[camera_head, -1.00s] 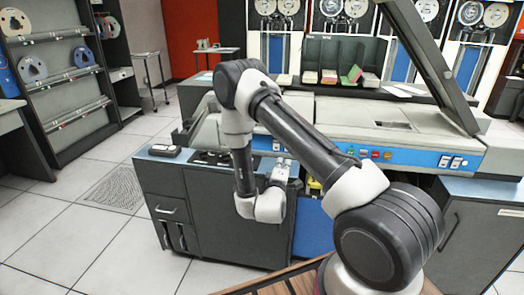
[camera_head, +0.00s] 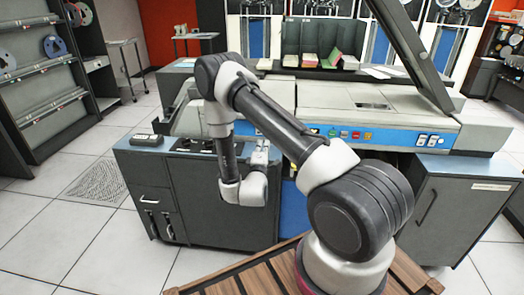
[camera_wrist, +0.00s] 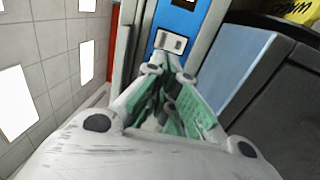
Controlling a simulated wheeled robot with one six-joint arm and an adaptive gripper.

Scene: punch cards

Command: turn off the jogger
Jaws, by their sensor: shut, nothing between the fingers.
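My gripper (camera_head: 260,152) is in front of the left end of the machine's blue control strip (camera_head: 385,138), over the right part of the grey cabinet. In the wrist view its green-padded fingers (camera_wrist: 174,75) are shut and empty.
A raised dark lid (camera_head: 410,55) stands over the long machine. A white rocker pair (camera_head: 428,140) is at the strip's right end. A card bin (camera_head: 320,40) stands behind.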

